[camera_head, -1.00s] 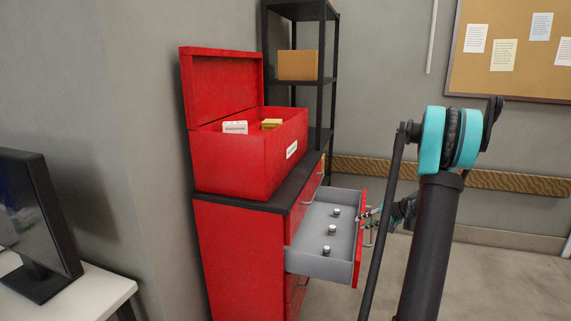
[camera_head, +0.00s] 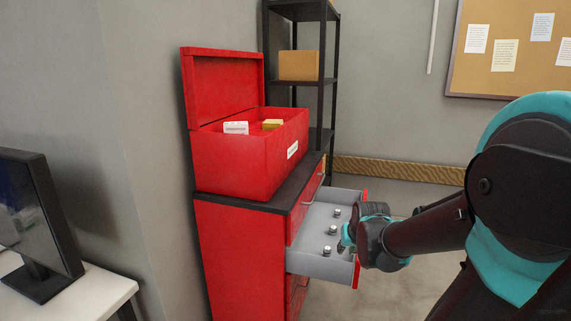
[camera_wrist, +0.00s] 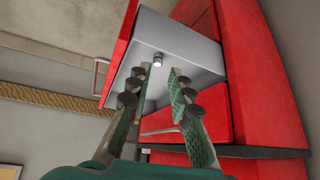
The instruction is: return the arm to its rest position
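My arm reaches in from the right in the head view, its large teal and black joint close to the camera. My gripper (camera_wrist: 160,70) shows in the wrist view with its two green-padded fingers apart and nothing between them. It points toward the open grey drawer (camera_wrist: 180,43). In the head view my wrist is in front of the drawer's front right corner, and the fingers are mostly hidden. The open drawer (camera_head: 318,262) holds several small metal pieces (camera_head: 330,230). One small metal piece (camera_wrist: 157,59) shows beyond the fingertips in the wrist view.
A red cabinet (camera_head: 240,260) carries an open red toolbox (camera_head: 238,165) with small boxes inside. A black shelf (camera_head: 322,100) stands behind. A monitor (camera_head: 40,220) on a white desk (camera_head: 100,292) is at left. The drawer juts into free floor.

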